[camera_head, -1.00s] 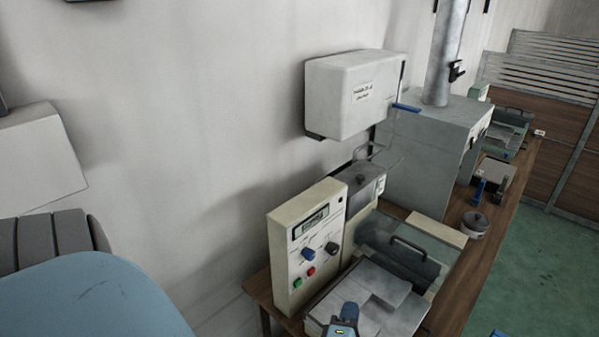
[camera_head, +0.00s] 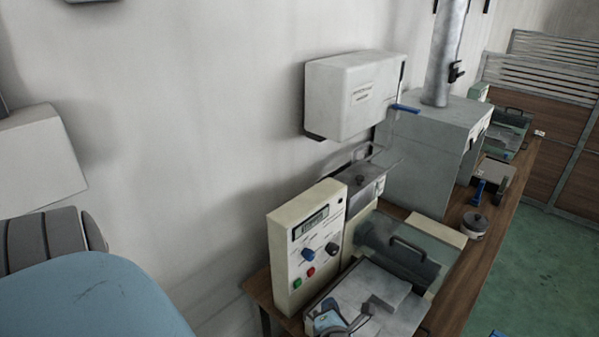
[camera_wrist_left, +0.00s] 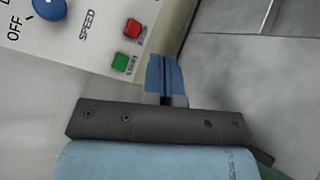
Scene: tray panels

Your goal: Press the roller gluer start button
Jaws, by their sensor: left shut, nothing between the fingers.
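The roller gluer's cream control panel (camera_head: 333,207) stands upright at lower centre in the head view. It has a green button (camera_head: 297,282), a red button (camera_head: 311,271) and two knobs. In the left wrist view the green button (camera_wrist_left: 121,63) is labelled START, and the red button (camera_wrist_left: 132,29) is above it. My left gripper (camera_head: 326,321) is at the bottom of the head view, in front of the panel and to the right of the buttons. In the wrist view its blue fingertips (camera_wrist_left: 165,75) are shut and empty, just right of the green button. Contact with the panel cannot be told.
The gluer's pale tray (camera_head: 405,317) and clear-covered roller (camera_head: 400,262) lie right of the panel. A white box (camera_head: 350,95) hangs on the wall above. A grey cabinet (camera_head: 425,165) and a round tin (camera_head: 474,225) stand farther along the wooden bench (camera_head: 462,300).

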